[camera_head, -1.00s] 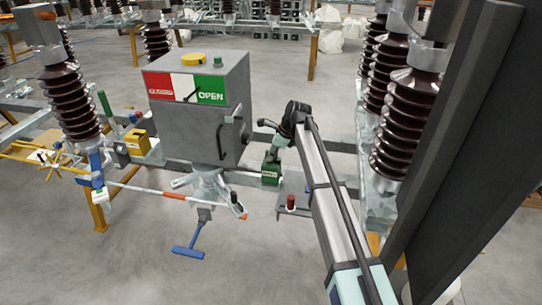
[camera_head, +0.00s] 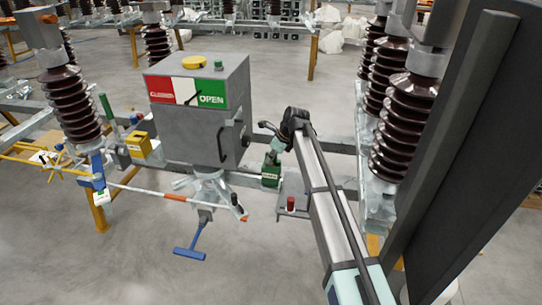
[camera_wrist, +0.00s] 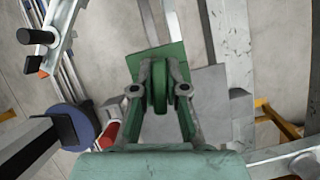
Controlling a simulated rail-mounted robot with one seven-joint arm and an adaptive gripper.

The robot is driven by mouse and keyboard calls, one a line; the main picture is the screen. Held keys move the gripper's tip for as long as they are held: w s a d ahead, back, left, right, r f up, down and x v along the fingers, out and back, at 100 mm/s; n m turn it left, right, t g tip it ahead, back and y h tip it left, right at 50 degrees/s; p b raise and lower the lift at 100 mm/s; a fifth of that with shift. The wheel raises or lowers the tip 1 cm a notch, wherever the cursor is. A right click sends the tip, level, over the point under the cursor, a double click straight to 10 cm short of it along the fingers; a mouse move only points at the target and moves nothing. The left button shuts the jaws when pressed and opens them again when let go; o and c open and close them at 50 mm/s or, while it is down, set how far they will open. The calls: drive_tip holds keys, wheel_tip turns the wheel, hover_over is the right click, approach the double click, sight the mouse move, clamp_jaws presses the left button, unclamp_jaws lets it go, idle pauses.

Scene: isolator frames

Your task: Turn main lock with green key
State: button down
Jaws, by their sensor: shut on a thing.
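The green lock box (camera_head: 271,174) sits low on the frame, to the right of the grey cabinet. In the wrist view its green face (camera_wrist: 146,57) lies beyond the fingertips. My gripper (camera_wrist: 159,88) is shut on the green key (camera_wrist: 158,82), a rounded green grip held upright between the two grey fingertips. The key stands in front of the green box, but the fingers hide where it meets the lock. In the head view my gripper (camera_head: 277,148) is just above the green box, and the key is too small to make out.
The grey cabinet (camera_head: 183,124) with a red, white and green panel stands left of my arm. A yellow lock box (camera_head: 138,144) is farther left. A small shelf with a red knob (camera_head: 291,203) is close right. Brown insulators (camera_head: 405,125) rise farther right.

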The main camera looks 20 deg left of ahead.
drive_tip(key=m+t+p, duration=0.1)
drive_tip(key=m, duration=0.1)
drive_tip(key=m+t+p, duration=0.1)
drive_tip(key=m, duration=0.2)
drive_tip(key=shift+m+h+p, duration=0.3)
drive_tip(key=shift+h, duration=0.1)
drive_tip(key=shift+w+m+t+h+p, duration=0.1)
drive_tip(key=shift+m+t+h+p, duration=0.35)
drive_tip(key=shift+m, duration=1.35)
drive_tip(key=c, duration=0.9)
unclamp_jaws()
drive_tip(key=shift+t, duration=0.25)
drive_tip(key=o, duration=0.6)
drive_tip(key=v, duration=1.2)
drive_tip(key=shift+d, duration=0.1)
